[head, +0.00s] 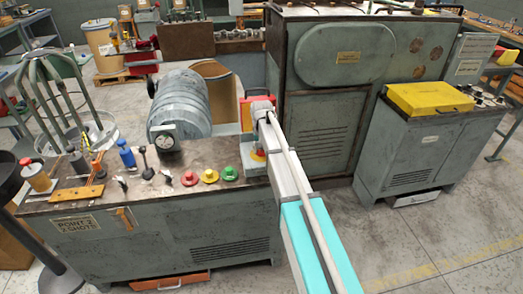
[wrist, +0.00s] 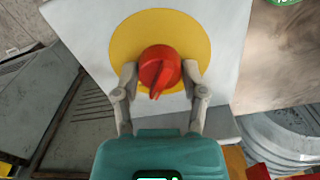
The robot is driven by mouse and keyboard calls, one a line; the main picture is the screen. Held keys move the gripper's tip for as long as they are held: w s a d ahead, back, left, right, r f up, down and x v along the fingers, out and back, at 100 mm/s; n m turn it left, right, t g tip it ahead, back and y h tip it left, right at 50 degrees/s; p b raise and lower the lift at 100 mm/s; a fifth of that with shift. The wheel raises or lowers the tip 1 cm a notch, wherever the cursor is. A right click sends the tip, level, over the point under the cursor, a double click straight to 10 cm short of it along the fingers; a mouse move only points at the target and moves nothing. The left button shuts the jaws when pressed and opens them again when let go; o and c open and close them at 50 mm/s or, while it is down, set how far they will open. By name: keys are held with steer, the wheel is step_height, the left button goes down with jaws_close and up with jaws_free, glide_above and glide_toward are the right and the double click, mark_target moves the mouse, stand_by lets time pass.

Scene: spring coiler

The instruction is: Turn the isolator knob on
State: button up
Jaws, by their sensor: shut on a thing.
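The isolator knob (wrist: 160,68) is red with a pointed handle and sits on a round yellow plate (wrist: 124,42) on a pale grey box face (wrist: 85,25) in the wrist view. Its pointer aims down toward my gripper in that view, slightly left. My gripper (wrist: 160,74) has one finger on each side of the knob and is shut on it. In the head view the box (head: 250,143) stands at the right end of the bench, and a sliver of the yellow plate (head: 258,155) shows.
Red, yellow and green buttons (head: 210,176) sit on the bench top (head: 150,190) left of the box, beside several levers and a gauge (head: 167,137). A large grey machine (head: 325,140) stands behind my arm. Open floor (head: 430,225) lies at the right.

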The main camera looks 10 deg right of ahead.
steer(key=shift+m, duration=1.1)
steer(key=o, duration=1.1)
steer(key=shift+o, duration=0.2)
steer(key=shift+n, duration=0.4)
